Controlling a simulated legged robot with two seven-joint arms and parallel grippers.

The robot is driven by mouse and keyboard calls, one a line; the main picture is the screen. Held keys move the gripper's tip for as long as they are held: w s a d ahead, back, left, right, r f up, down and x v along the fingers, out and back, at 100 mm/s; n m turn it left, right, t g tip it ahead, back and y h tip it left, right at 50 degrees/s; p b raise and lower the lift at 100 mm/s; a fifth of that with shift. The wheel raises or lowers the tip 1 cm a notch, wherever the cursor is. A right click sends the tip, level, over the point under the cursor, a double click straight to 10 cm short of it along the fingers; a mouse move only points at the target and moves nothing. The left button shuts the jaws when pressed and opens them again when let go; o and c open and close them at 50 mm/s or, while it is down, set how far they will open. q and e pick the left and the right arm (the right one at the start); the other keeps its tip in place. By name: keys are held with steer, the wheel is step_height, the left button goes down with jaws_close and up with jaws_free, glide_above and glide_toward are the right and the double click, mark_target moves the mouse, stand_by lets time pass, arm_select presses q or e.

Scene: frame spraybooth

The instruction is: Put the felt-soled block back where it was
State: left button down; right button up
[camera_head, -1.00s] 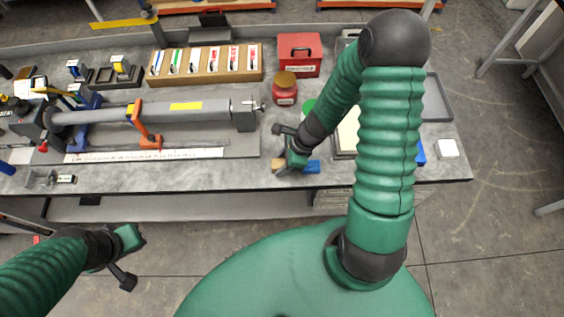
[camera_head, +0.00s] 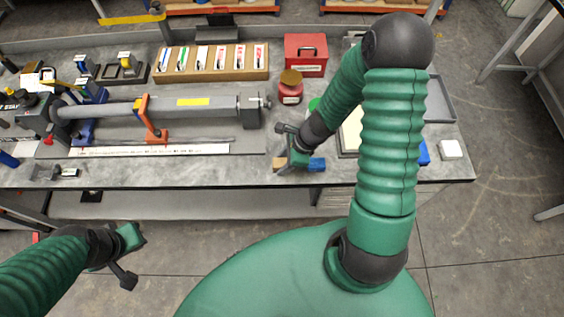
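A small block shows as a tan part (camera_head: 279,164) and a blue part (camera_head: 317,164) on either side of my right gripper (camera_head: 288,166), near the bench's front edge. I cannot tell whether these are one piece, and no felt sole is visible. The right gripper points down at it; its fingertips are small and partly hidden by the hand, so I cannot tell whether they grip it. My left gripper (camera_head: 140,239) hangs in front of the bench at lower left, away from everything, with nothing visible in it; its finger opening is unclear.
The grey bench (camera_head: 220,178) holds a long grey tube (camera_head: 190,107) in orange and blue clamps. Behind are a wooden rack (camera_head: 211,72), a red box (camera_head: 305,68) and a red jar (camera_head: 290,92). A tray (camera_head: 440,110) and white block (camera_head: 451,149) stand right.

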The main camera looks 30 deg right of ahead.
arm_select(q)
steer(key=shift+f, duration=0.1)
arm_select(e)
steer(key=shift+s+d+f, duration=0.15)
steer(key=shift+s+f, duration=0.35)
steer(key=r+p, duration=0.1)
steer(key=r, duration=0.1)
steer(key=d+r+p, duration=0.1)
steer(key=shift+w+d+r, duration=0.15)
steer(key=shift+r, duration=0.2)
steer(key=p+v, duration=0.2)
steer(key=v, duration=0.6)
arm_select(q)
steer(key=b, duration=0.1)
steer(key=d+b, duration=0.1)
steer(key=b, duration=0.1)
steer(key=shift+w+r, duration=0.3)
steer(key=shift+r, duration=0.05)
arm_select(e)
steer(key=s+a+r+n+h, duration=0.1)
steer(key=a+n, duration=0.3)
steer(key=n, duration=0.8)
steer(key=a+r+n+h, duration=0.2)
steer(key=a+n, duration=0.2)
steer(key=n, duration=0.8)
steer(key=shift+s+r+h, duration=0.35)
steer(key=shift+h, duration=0.05)
